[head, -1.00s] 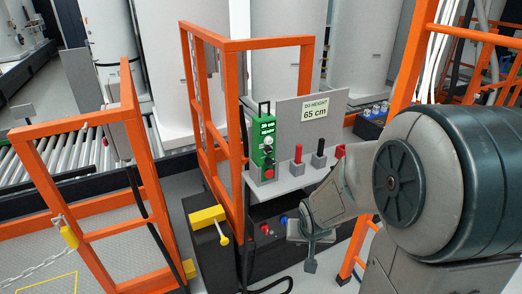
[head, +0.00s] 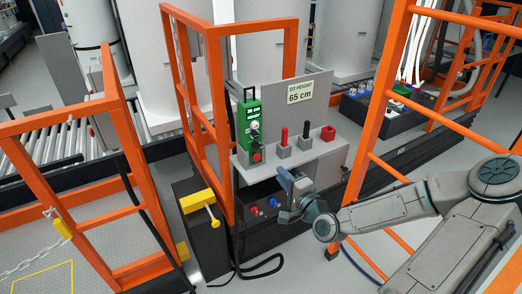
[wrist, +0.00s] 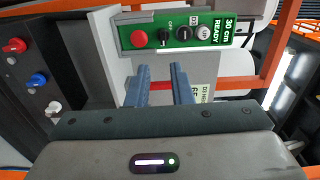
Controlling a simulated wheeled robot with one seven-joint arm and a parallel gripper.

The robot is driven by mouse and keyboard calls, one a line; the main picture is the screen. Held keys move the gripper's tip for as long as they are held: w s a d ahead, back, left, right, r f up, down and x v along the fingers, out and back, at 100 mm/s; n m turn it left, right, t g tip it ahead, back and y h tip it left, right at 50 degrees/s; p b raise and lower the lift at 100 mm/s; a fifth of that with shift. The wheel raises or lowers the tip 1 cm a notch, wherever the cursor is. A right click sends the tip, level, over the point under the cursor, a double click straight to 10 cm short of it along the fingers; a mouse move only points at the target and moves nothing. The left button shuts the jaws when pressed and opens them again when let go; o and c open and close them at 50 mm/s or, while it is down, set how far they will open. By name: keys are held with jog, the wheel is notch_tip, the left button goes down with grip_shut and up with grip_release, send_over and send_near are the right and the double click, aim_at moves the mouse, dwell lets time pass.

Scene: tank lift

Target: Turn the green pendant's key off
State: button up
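The green pendant (head: 250,130) stands upright on the grey shelf, left of the height sign. In the wrist view the pendant (wrist: 180,34) lies sideways across the top, with a red button, a black key (wrist: 163,36), further controls and a display reading "30 cm READY". The lettering beside the key is small; I cannot be sure of its setting. My gripper (wrist: 159,80) is open and empty. Its two blue-grey fingers point towards the pendant, short of it, with the key roughly in line with the gap. In the head view my gripper (head: 284,178) is just in front of the shelf.
On the grey shelf (head: 312,153), a red lever (head: 284,137), a black lever (head: 305,132) and a red block (head: 328,133) stand right of the pendant. Orange rails (head: 226,110) rise behind and left. A yellow handle (head: 200,201) sticks out lower left.

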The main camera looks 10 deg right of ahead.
aim_at(258, 148)
jog(key=p+x, duration=0.1)
jog(key=x, duration=0.6)
jog(key=p+x, duration=0.1)
jog(key=x, duration=0.5)
jog(key=shift+w+r, duration=0.2)
jog(key=shift+w, duration=0.25)
grip_shut()
